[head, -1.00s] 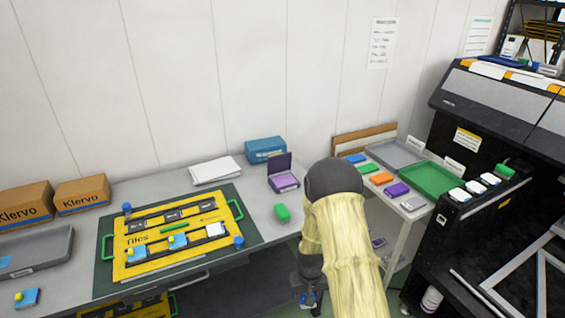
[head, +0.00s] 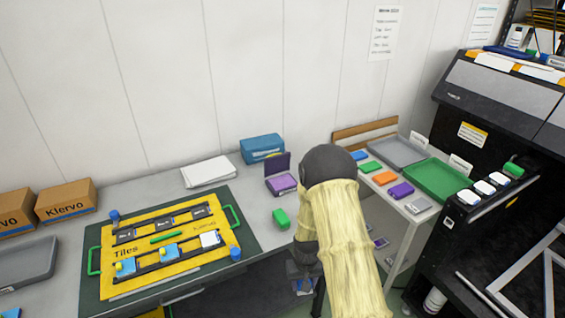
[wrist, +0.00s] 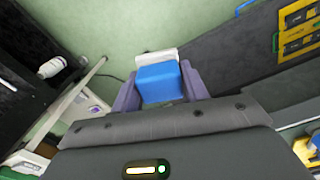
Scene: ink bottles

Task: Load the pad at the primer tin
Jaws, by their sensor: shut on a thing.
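My gripper (wrist: 160,88) is shut on a blue block with a white pad (wrist: 158,76) at its far end, seen between the purple-grey fingers in the wrist view. In the head view my gripper (head: 305,284) hangs low in front of the bench edge, partly hidden by my arm. An open tin with a purple inside and raised dark lid (head: 281,184) stands on the bench, up and left of my gripper. Its label is too small to read, so I cannot tell if it is the primer tin. The held block is well apart from it.
A yellow tile jig (head: 187,263) lies on a dark green mat, left. A blue box (head: 262,147) is behind the tin. A side table at right holds a green tray (head: 440,181) and several coloured blocks. A dark machine (head: 500,108) stands far right.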

